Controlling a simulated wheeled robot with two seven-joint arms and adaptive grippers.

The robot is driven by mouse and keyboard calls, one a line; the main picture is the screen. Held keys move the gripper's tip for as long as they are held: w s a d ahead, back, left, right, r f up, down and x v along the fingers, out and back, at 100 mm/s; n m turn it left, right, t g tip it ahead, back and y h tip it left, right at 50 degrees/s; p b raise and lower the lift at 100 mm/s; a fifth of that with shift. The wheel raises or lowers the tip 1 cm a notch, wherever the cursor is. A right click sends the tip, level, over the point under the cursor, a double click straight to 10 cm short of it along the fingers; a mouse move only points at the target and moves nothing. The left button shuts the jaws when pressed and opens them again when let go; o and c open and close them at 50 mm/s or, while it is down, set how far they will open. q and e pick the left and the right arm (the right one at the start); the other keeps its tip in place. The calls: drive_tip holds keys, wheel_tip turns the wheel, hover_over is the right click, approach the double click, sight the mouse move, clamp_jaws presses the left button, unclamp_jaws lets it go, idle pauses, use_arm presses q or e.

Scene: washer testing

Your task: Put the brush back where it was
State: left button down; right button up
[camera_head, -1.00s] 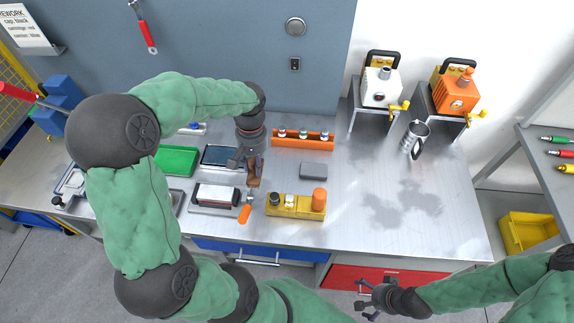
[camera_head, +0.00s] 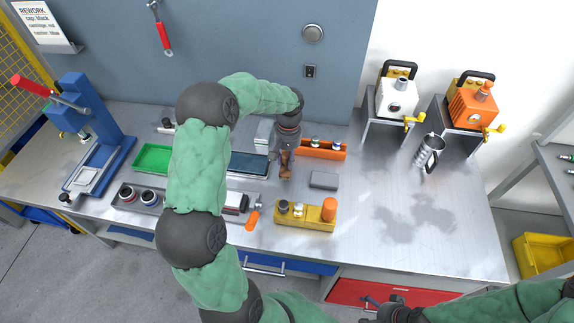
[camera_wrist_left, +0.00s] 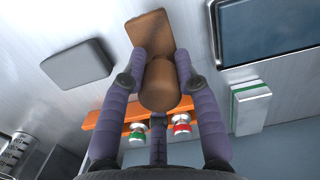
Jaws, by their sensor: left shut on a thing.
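The brown brush (camera_wrist_left: 160,85) is held between the fingers of my left gripper (camera_wrist_left: 160,62) in the left wrist view, with its flat, wider end pointing away from the palm. In the head view the brush (camera_head: 286,165) hangs below my left gripper (camera_head: 286,150), in front of the orange rack (camera_head: 322,149) and just right of the dark tray (camera_head: 249,165). I cannot tell whether its lower end touches the table. My right gripper (camera_head: 372,305) is at the bottom edge, partly cut off.
A grey block (camera_head: 324,180) lies right of the brush. A yellow fixture (camera_head: 305,216) and an orange-handled tool (camera_head: 253,219) are nearer the front. A green tray (camera_head: 153,158) and blue press (camera_head: 98,125) stand left. The table's right front is clear.

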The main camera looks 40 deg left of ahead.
sight(287, 165)
use_arm(q)
drive_tip(key=shift+w+f, duration=0.1)
drive_tip(key=shift+f, duration=1.55)
drive_tip(key=shift+f+b, duration=0.1)
drive_tip(key=shift+b, duration=0.25)
drive_tip(key=c, duration=0.9)
unclamp_jaws()
drive_tip(key=r+p, duration=0.1)
drive_tip(key=r, duration=0.7)
drive_tip(key=w+r+p, duration=0.1)
drive_tip(key=r, duration=0.3)
drive_tip(key=shift+w+a+r+p, duration=0.1)
drive_tip(key=shift+a+p, duration=0.1)
drive_tip(key=shift+p, duration=0.1)
